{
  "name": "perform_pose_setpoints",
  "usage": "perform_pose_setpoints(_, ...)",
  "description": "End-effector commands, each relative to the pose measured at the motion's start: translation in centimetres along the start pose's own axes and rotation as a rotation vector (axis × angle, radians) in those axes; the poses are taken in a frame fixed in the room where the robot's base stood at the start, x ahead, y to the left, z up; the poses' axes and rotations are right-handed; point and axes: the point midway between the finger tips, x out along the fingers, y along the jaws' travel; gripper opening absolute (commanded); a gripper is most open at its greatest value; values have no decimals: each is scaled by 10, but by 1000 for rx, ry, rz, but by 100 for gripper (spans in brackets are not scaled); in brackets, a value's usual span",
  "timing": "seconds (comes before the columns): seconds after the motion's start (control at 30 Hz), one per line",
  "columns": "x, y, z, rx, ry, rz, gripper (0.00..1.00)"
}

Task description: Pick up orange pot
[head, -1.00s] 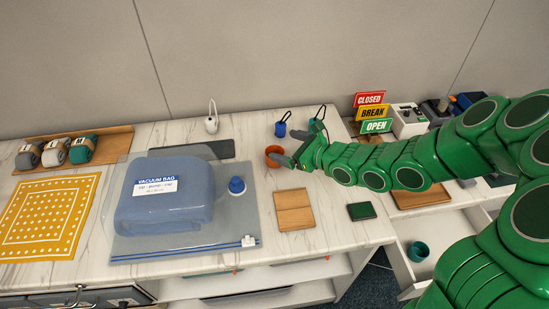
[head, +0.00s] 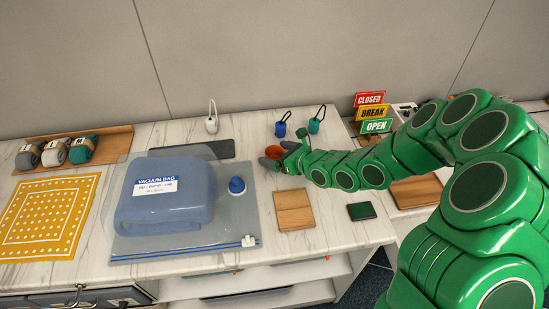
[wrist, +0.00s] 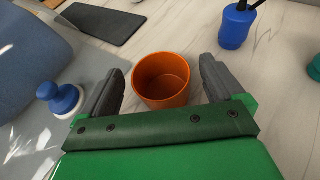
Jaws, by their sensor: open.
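The orange pot (wrist: 162,82) is a small, open, empty cup standing upright on the white marbled counter. In the wrist view it sits between the two grey fingers of my gripper (wrist: 160,88), with a gap on each side. The fingers are open and do not hold it. In the head view the orange pot (head: 276,153) shows only partly, behind my gripper (head: 280,160), which hides its lower part.
A vacuum bag (head: 168,195) with a blue knob (wrist: 62,98) lies left of the pot. A dark flat slab (wrist: 104,22) is behind it. Blue (head: 281,128) and teal (head: 315,124) corded items stand to the right. A wooden board (head: 294,209) lies in front.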

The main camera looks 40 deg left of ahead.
Motion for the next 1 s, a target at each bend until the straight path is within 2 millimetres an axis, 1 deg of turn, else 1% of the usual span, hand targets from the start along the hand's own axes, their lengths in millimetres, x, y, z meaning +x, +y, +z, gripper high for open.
perform_pose_setpoints(0.03,8,0,-1,-2,2,1,95)
perform_pose_setpoints(0.1,16,0,-1,-2,2,0,95)
perform_pose_setpoints(0.23,27,0,-1,-2,3,1,95)
perform_pose_setpoints(0.4,33,0,0,0,2,0,95)
perform_pose_setpoints(0.57,32,0,0,0,1,0,95)
perform_pose_setpoints(0.6,32,0,0,0,1,0,93)
perform_pose_setpoints(0.93,32,0,0,0,2,0,43)
perform_pose_setpoints(0.97,32,0,0,0,2,0,39)
perform_pose_setpoints(1.0,32,0,0,0,2,0,39)
